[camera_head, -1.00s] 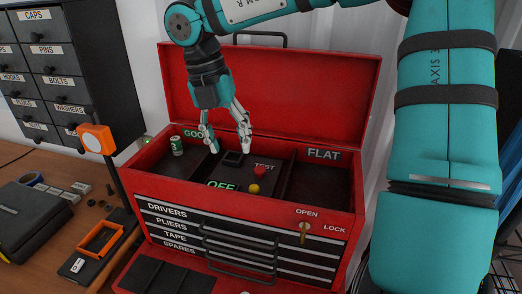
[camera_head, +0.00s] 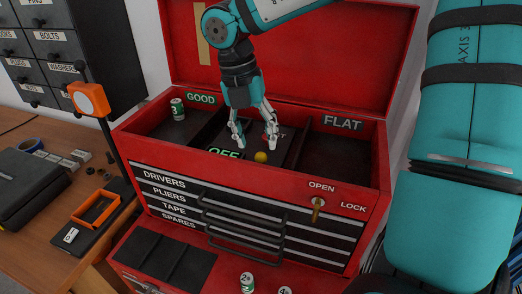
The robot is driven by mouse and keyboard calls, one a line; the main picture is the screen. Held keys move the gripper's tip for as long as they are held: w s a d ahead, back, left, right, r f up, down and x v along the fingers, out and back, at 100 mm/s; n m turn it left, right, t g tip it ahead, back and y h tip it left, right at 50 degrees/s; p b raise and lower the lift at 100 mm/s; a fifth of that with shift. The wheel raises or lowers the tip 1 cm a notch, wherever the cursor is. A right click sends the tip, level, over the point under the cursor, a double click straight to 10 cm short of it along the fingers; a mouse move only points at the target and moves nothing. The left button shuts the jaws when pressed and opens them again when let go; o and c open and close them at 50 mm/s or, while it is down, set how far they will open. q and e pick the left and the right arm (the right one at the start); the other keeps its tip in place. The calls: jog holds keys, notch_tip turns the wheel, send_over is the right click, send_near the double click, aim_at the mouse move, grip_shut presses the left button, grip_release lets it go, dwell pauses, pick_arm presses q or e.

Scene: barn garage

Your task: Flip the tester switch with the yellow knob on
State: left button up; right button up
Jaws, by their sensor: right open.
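The tester sits in the middle compartment of the open red toolbox (camera_head: 310,185). Its yellow knob (camera_head: 261,157) stands at the front of the dark panel, beside a green OFF label (camera_head: 224,152). My right gripper (camera_head: 254,146) points down over the tester, open and empty. Its fingers are spread just behind the yellow knob; I cannot tell whether they touch the panel. The right-hand finger covers most of the TEST label and the red button area. My left gripper is not in view.
A green can-like battery (camera_head: 178,109) stands in the left compartment marked GOOD. The FLAT compartment (camera_head: 335,160) looks empty. The raised lid (camera_head: 330,60) stands behind my gripper. Numbered batteries (camera_head: 247,282) stand on the lower front. An orange-headed stand (camera_head: 90,99) is at left.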

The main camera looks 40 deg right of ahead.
aim_at(260, 153)
jog(key=f+b, duration=0.1)
jog(key=f, duration=0.1)
jog(key=s+f, duration=0.1)
jog(key=f, duration=0.1)
jog(key=shift+d+f+b, duration=0.15)
jog(key=shift+f+b, duration=0.1)
jog(key=shift+b, duration=0.1)
jog(key=shift+f, duration=0.5)
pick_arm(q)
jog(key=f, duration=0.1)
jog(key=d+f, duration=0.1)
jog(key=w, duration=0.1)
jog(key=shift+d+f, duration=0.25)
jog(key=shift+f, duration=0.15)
pick_arm(e)
jog(key=shift+d+f, duration=0.1)
jog(key=shift+d, duration=0.05)
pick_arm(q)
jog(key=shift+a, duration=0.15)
pick_arm(e)
jog(key=shift+c, duration=0.4)
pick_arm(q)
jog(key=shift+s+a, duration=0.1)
pick_arm(e)
grip_shut()
